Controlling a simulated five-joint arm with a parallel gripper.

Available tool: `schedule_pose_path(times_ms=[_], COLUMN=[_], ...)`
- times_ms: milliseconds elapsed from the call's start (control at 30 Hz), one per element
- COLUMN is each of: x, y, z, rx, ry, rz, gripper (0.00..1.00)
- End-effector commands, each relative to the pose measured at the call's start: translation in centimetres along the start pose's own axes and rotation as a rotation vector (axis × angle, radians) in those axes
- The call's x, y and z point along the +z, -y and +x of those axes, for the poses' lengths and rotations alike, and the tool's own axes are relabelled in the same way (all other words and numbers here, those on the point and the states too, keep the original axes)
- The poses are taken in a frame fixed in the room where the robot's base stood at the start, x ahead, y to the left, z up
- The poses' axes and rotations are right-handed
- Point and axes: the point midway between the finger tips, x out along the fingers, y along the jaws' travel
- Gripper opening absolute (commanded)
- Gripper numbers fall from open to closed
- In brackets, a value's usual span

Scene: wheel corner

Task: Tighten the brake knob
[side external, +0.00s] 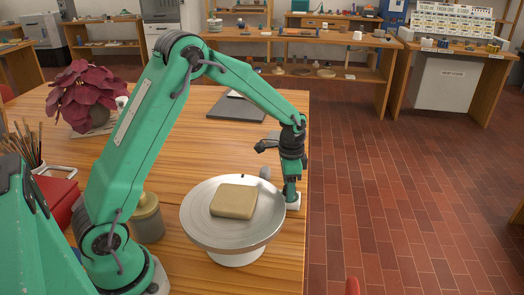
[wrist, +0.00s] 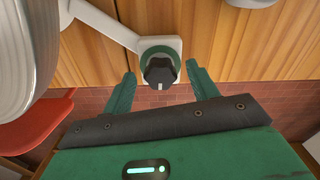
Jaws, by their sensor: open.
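The brake knob (wrist: 160,72) is black with a light pointer mark, set in a green ring on a white arm that runs from the wheel. In the wrist view it lies between the two green fingers of my gripper (wrist: 161,70), which are open with a gap on each side of it. In the side view my gripper (side external: 291,192) points down at the right of the round metal wheel (side external: 200,225), over the white end of the brake arm (side external: 293,204). The knob itself is hidden there. A tan clay slab (side external: 234,201) lies on the wheel.
The wooden table (side external: 170,185) ends just right of my gripper, with brick floor beyond. A lidded jar (side external: 148,220) stands left of the wheel. A dark red plant (side external: 84,95), a red box (side external: 58,195) and a dark board (side external: 236,108) are farther off.

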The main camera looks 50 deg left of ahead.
Motion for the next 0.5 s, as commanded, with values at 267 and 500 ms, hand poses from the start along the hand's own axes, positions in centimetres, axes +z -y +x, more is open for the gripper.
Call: schedule_pose_path(times_ms=[267,500], x=[0.0,0.0], y=[0.0,0.0], z=[-0.6,-3.2], rx=[0.000,-0.001], ry=[-0.001,-0.002], rz=[-0.001,0.000], gripper=[0.59,0.59])
